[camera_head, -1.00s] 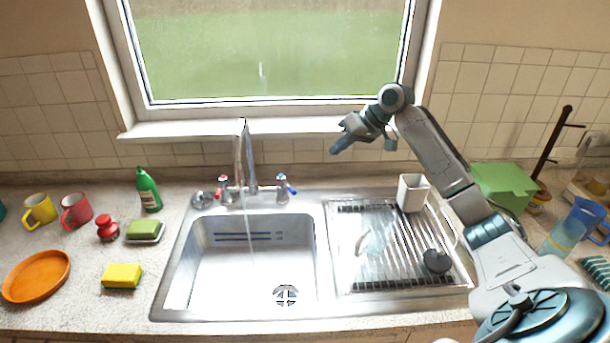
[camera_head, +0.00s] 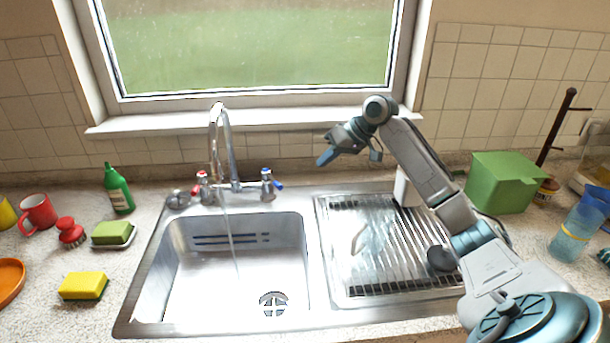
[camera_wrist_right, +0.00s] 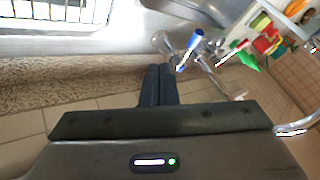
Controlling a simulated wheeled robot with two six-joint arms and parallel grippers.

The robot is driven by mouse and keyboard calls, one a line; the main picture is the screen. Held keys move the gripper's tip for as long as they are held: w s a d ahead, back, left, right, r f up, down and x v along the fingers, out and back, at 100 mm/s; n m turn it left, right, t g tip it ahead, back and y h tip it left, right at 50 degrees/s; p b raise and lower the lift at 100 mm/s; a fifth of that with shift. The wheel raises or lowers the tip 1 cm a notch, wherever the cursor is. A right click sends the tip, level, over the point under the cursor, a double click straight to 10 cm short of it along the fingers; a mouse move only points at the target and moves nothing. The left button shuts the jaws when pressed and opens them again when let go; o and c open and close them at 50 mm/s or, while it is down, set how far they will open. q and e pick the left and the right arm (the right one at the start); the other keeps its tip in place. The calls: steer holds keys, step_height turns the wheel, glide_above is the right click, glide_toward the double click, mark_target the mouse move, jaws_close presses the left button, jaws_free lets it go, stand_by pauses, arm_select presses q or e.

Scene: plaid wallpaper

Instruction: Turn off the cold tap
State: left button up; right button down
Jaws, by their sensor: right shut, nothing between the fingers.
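The cold tap (camera_head: 268,184), with a blue lever, stands at the right of the mixer behind the sink. It also shows in the right wrist view (camera_wrist_right: 189,47), a little beyond the fingertips. The hot tap (camera_head: 202,187) with a red lever is at the left. The spout (camera_head: 217,140) rises between them, and a thin stream of water (camera_head: 231,235) falls into the basin (camera_head: 222,270). My right gripper (camera_head: 322,161) is shut and empty, in the air to the right of the cold tap and above it, apart from it. My left gripper is not in view.
A draining board (camera_head: 385,255) lies right of the basin, with a white cup (camera_head: 404,188) on it. A green box (camera_head: 503,181) stands at the right. A green bottle (camera_head: 118,189) and a yellow sponge (camera_head: 84,286) are at the left. The window sill (camera_head: 160,124) runs behind.

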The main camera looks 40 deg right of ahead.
mark_target(272, 180)
steer(key=w+a+f+p, duration=0.5)
steer(key=a+f, duration=0.1)
steer(key=a, duration=0.2)
steer(key=shift+f, duration=0.15)
steer(key=shift+w+d, duration=0.1)
steer(key=shift+w, duration=0.1)
